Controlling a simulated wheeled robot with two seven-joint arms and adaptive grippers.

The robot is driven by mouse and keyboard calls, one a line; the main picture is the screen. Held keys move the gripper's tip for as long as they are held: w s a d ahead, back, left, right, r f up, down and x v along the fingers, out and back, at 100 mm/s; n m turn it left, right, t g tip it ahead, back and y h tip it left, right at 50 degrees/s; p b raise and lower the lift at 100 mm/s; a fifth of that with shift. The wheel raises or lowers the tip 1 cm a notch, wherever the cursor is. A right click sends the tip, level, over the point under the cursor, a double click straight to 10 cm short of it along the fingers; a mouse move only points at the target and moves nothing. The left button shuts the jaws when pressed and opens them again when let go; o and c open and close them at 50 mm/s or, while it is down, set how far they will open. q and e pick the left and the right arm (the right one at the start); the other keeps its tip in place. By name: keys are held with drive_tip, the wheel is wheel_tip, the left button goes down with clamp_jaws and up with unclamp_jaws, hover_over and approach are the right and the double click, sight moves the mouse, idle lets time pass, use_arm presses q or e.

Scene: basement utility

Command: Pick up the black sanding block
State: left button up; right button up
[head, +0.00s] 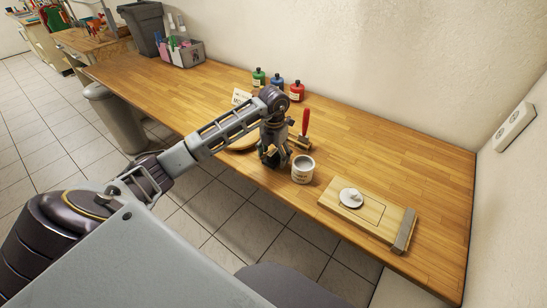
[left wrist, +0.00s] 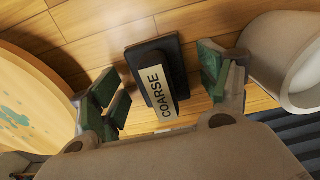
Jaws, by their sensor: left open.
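The black sanding block (left wrist: 176,68) lies on the wooden bench in the left wrist view, with a pale label reading COARSE. My left gripper (head: 273,158) is open at the front of the bench in the head view. In the left wrist view the green-tipped fingers (left wrist: 160,84) stand apart, one on each side of the block, with gaps visible between them and it. In the head view the block is hidden behind my gripper. My right gripper is not in view.
A pale cup (head: 302,170) stands close to the right of my gripper. A round wooden piece (left wrist: 28,105) lies close on the left. A red-handled tool (head: 305,122) is behind. A wooden board (head: 382,220) lies farther right. Bottles (head: 277,82) stand at the back.

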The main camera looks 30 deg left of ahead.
sight(274, 151)
use_arm(q)
drive_tip(key=shift+c, duration=0.4)
drive_tip(key=c, duration=1.1)
drive_tip(key=shift+r, duration=0.15)
drive_tip(key=shift+r+b, duration=0.6)
drive_tip(key=shift+r, duration=4.3)
drive_tip(key=o, duration=0.6)
drive_tip(key=shift+c, duration=0.2)
drive_tip(key=c, duration=0.4)
